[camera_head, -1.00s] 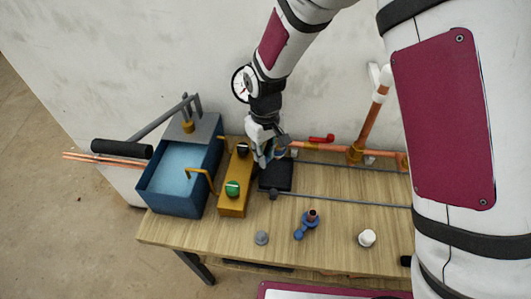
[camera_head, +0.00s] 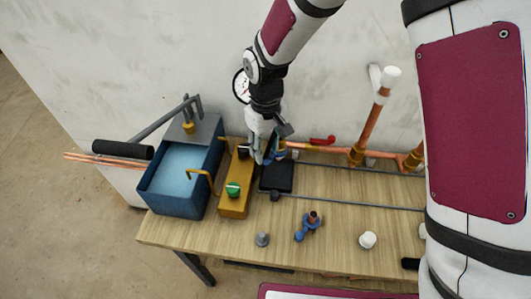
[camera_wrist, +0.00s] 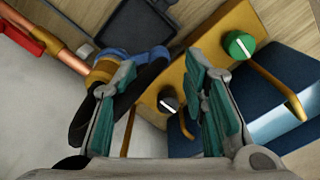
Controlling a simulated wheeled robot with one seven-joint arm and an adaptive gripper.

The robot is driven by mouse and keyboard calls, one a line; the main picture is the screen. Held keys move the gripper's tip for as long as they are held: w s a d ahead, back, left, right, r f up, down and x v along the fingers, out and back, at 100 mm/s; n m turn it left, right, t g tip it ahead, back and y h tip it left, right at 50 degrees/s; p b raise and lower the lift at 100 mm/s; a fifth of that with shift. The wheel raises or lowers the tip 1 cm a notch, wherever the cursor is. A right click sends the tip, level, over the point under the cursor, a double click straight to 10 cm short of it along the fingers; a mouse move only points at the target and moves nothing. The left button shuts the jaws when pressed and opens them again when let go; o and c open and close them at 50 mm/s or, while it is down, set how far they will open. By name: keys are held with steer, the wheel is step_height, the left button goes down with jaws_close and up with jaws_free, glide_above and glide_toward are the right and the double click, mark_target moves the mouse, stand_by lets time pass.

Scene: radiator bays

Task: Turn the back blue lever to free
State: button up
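The back blue lever (camera_head: 281,154) sits on a brass valve at the left end of the copper pipe, close to the back wall. In the wrist view the blue lever (camera_wrist: 128,54) lies beyond the left finger, and its right end shows near the gap between the fingers. The brass valve (camera_wrist: 101,74) is partly behind that finger. My gripper (camera_wrist: 162,78) is open, with nothing clearly held between its teal pads. In the head view my gripper (camera_head: 266,156) is just left of the lever; contact cannot be told.
An ochre block (camera_head: 235,205) with a green knob (camera_head: 233,189) and a black knob stands left of my gripper, beside a blue basin (camera_head: 172,203). A red lever (camera_head: 323,140) is to the right. A second blue lever (camera_head: 300,235) is in front.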

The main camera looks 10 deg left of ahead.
step_height(320, 180, up, 9)
steer(key=shift+f, duration=0.2)
stand_by(0.5)
steer(key=s+d+r+m+t, duration=0.25)
steer(key=s+d+r, duration=0.35)
steer(key=d+r, duration=0.35)
steer(key=s+d+r+m+t, duration=0.1)
steer(key=s+d+r+m, duration=0.3)
steer(key=d+r, duration=0.5)
steer(key=s+d+m+t, duration=0.2)
steer(key=s+d, duration=0.4)
steer(key=s, duration=0.3)
steer(key=shift+s+f, duration=0.3)
steer(key=shift+f, duration=0.05)
